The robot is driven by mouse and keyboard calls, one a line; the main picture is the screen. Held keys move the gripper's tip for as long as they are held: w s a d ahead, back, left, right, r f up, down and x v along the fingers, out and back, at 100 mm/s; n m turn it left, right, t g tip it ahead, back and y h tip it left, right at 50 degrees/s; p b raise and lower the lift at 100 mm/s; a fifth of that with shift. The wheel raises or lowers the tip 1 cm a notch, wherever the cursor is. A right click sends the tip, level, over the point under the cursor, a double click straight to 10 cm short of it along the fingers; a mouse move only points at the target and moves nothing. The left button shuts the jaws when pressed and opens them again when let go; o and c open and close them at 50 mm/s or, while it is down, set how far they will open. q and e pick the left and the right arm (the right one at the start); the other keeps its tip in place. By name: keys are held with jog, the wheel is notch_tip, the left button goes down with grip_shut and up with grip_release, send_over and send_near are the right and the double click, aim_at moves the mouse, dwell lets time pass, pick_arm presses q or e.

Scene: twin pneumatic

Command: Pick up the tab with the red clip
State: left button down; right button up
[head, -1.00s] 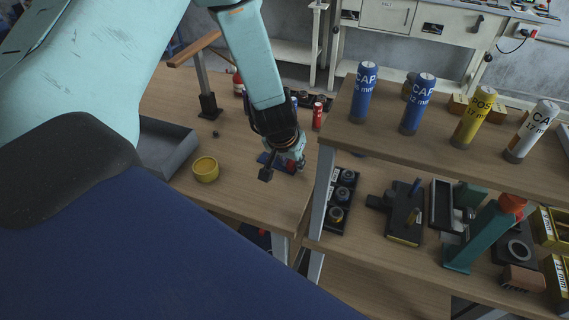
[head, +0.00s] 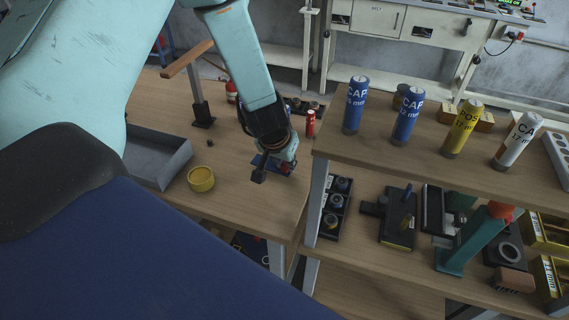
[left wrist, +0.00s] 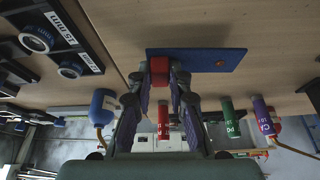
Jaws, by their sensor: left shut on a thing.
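The tab (left wrist: 210,61) is a flat blue plate, seen in the left wrist view with a red clip (left wrist: 159,71) on it. My left gripper (left wrist: 160,82) is shut on the red clip, one finger on each side. In the head view the blue tab (head: 260,161) shows at the worktable beside the shelf post, partly hidden by my left gripper (head: 274,171). I cannot tell whether the tab touches the table. My right gripper is not in view.
A yellow round pot (head: 201,180) and a grey tray (head: 158,160) are left of the gripper. A red cylinder (head: 310,124) stands behind it. The shelf (head: 430,150) with blue, yellow and white cans is close on the right. Bare table lies in front.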

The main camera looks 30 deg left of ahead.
pick_arm(q)
notch_tip(320, 180, up, 25)
jog(key=p, duration=1.6)
jog(key=shift+r, duration=0.2)
jog(key=shift+a, duration=0.1)
